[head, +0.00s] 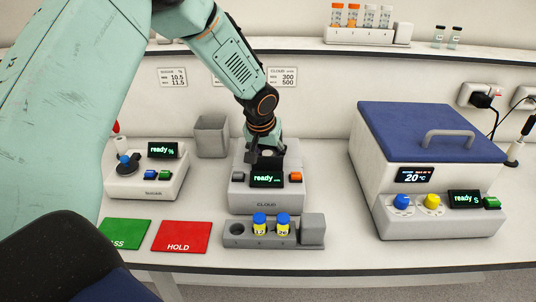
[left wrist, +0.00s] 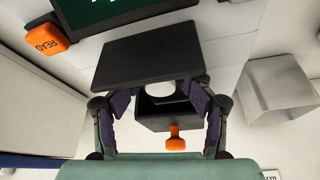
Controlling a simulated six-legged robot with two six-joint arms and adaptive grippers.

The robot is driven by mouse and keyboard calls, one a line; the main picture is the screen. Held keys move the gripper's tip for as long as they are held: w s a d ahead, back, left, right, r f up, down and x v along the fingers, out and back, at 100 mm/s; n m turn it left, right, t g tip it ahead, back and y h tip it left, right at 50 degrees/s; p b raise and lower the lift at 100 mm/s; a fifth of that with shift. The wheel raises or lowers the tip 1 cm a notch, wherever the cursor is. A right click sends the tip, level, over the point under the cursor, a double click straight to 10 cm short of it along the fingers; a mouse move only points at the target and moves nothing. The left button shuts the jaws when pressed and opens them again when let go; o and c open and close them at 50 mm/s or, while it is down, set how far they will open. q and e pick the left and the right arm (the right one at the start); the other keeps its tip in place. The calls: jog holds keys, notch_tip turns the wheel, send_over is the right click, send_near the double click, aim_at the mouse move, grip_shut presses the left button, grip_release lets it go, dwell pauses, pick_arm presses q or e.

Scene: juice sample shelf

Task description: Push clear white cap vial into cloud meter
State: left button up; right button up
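The cloud meter (head: 266,198) is a light grey box in the middle of the bench, its small screen reading "ready". My left gripper (head: 266,158) is over the top of the meter, pointing down. In the left wrist view its two purple-padded fingers (left wrist: 160,95) stand apart on either side of a round white top (left wrist: 160,88). This looks like the vial's white cap, in front of a dark block with an orange knob (left wrist: 175,143). I cannot tell whether the pads touch it. The vial's body is hidden. My right gripper is not in view.
A grey rack (head: 234,230) with two blue-capped yellow vials stands before the meter. Red HOLD (head: 182,237) and green (head: 124,232) mats lie left of it. The sugar meter (head: 149,179) and grey bin (head: 211,136) stand left, a blue-lidded heater (head: 432,130) right.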

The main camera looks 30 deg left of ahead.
pick_arm(q)
jog(key=shift+s, duration=0.25)
jog(key=shift+w, duration=0.15)
